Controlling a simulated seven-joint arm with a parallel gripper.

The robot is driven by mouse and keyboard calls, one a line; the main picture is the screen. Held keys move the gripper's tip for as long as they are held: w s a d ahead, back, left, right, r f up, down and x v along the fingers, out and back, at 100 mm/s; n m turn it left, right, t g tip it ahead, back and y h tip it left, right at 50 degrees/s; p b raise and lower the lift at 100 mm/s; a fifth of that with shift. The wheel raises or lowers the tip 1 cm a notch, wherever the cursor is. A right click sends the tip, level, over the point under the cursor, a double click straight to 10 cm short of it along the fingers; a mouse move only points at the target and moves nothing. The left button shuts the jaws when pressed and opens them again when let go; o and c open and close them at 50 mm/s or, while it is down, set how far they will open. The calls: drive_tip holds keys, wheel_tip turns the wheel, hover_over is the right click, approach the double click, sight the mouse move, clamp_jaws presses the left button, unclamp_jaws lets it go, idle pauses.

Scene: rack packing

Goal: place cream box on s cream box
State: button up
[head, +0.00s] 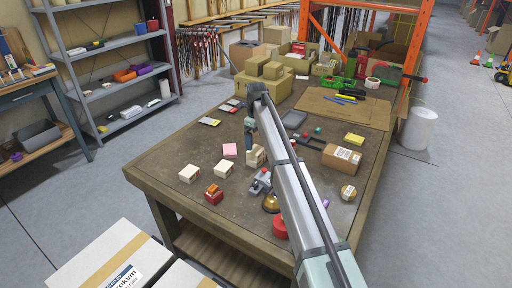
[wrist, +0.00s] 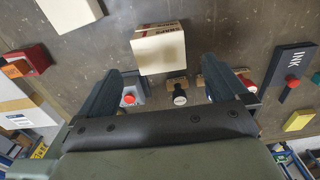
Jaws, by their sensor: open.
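Two cream boxes, one at the left (head: 190,173) and one beside it (head: 223,168), sit on the table in the head view. A third cream box (head: 257,157) stands close to my gripper, partly hidden by my arm. In the wrist view a cream box (wrist: 158,50) with a printed tan side lies ahead of my gripper (wrist: 164,76), centred between the open fingers. No contact shows. Another cream box (wrist: 72,12) is cut off at the upper left. The fingers are apart and hold nothing.
A pink block (head: 230,150) and a red box (head: 213,193) are nearby on the table (head: 165,165). A grey device (head: 261,182) and a brass bell (head: 270,203) lie closer to my arm. A cardboard box (head: 341,158) is to the right. The table's left corner is clear.

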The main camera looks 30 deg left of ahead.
sight(256, 150)
drive_tip(key=shift+r, duration=2.95)
